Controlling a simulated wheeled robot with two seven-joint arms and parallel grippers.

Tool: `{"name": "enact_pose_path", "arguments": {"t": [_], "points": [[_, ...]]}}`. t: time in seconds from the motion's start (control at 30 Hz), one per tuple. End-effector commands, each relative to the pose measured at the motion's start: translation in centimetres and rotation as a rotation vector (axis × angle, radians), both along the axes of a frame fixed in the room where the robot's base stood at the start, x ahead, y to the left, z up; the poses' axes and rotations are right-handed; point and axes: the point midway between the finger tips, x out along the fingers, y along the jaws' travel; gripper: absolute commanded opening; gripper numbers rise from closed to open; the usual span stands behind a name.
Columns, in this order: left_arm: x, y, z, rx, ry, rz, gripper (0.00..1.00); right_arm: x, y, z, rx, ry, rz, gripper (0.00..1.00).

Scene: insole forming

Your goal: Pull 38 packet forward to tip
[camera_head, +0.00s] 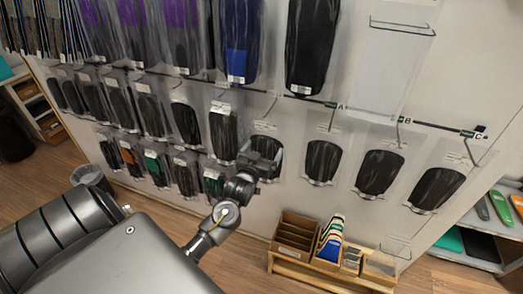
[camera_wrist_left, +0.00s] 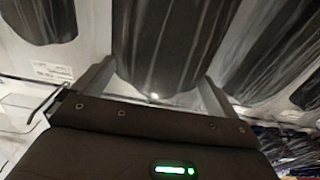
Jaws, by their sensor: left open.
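My left gripper (camera_head: 258,165) is at a dark insole packet (camera_head: 268,144) on the white wall rack, in the lower middle of the head view. The gripper hides part of this packet. In the left wrist view the two fingers (camera_wrist_left: 157,82) are apart, one on each side of a clear packet with a dark insole (camera_wrist_left: 165,40). I cannot tell whether the fingers touch it. The size labels are too small to read, so I cannot confirm that this packet is 38. My right gripper is not in view.
Other dark insole packets hang close by, at left (camera_head: 223,135) and right (camera_head: 322,160). Longer packets (camera_head: 312,45) hang above. A wooden organizer (camera_head: 295,233) stands below the rack. Shelves with insoles (camera_head: 480,245) are at far right.

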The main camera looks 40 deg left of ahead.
Motion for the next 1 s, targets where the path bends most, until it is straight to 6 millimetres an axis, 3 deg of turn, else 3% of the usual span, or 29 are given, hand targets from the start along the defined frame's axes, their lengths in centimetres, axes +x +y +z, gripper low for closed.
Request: {"name": "enact_pose_path", "arguments": {"t": [0.17,0.6,1.0], "points": [[-1.6,-0.5,-0.3,-0.001,0.001,-0.001,0.97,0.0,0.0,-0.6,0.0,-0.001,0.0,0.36],[-9.0,-2.9,-0.3,-0.002,0.002,0.0,0.97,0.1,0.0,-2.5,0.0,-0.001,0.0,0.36],[-10.3,-3.3,0.0,0.0,0.0,0.0,0.97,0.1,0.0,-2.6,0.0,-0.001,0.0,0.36]]}}
